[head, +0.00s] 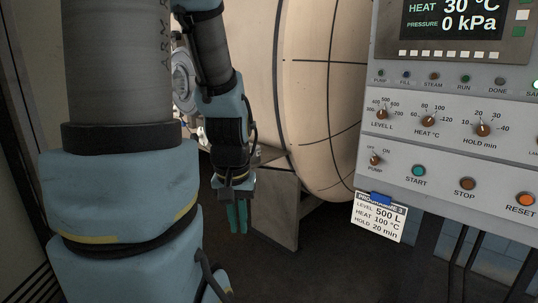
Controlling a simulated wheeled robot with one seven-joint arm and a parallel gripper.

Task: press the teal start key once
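The teal START key (419,171) is a round button on the lower row of the grey control panel, at the right of the head view. The brown STOP key (467,184) and orange RESET key (526,199) sit to its right. My gripper (237,217) hangs pointing down, left of the panel and well apart from it. Its teal fingers are close together, look shut and hold nothing visible.
A PUMP switch (376,160) sits left of START, with dials above. The screen (465,22) reads HEAT 30 °C, PRESSURE 0 kPa. A programme card (379,217) hangs at the panel's lower edge. A large cream vessel (325,100) stands behind my gripper.

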